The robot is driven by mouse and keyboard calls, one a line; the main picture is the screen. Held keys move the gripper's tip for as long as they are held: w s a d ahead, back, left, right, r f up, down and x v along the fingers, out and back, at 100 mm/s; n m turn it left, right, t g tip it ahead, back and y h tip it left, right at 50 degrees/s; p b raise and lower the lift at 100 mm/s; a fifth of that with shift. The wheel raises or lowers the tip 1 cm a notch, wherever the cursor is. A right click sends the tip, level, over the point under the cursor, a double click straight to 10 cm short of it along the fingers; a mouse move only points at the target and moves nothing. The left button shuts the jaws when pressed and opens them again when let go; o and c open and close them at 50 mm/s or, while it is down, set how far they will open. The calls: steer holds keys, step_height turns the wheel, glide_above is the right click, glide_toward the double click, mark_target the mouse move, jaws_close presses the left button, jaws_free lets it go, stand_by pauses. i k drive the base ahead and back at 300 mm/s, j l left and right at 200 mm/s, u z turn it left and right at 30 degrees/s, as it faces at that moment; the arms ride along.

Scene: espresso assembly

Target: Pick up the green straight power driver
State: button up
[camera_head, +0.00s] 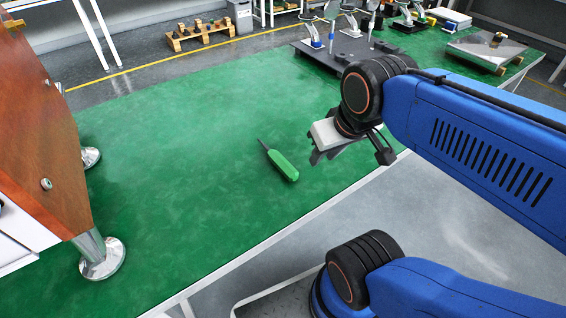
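The green straight power driver (283,166) lies on the green table top (190,130), near the middle of the head view. Its dark, thin tip points up and to the left, and its green body lies toward the lower right. My gripper (314,160) is above the table, to the right of the driver and apart from it in the picture. Its dark fingers hang below a light grey block. I see nothing held between them. The fingers are small and seen at an angle, so their opening is hard to judge.
A wooden cabinet-like body on metal feet (103,262) stands at the left. A dark fixture board (325,58) with several upright parts is at the back. A metal plate (486,47) lies at the far right. The table around the driver is clear.

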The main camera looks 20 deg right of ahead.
mark_target(275, 157)
steer(key=u, duration=0.6)
steer(key=k+l+u, duration=0.15)
steer(key=l+u, duration=0.25)
steer(key=k+l+u, duration=0.15)
steer(key=u, duration=0.3)
steer(key=k+l+u, duration=0.15)
steer(key=u, duration=0.25)
steer(key=k+l, duration=0.35)
steer(key=k, duration=0.3)
steer(key=i+l, duration=0.1)
steer(key=i, duration=0.5)
steer(key=z, duration=1)
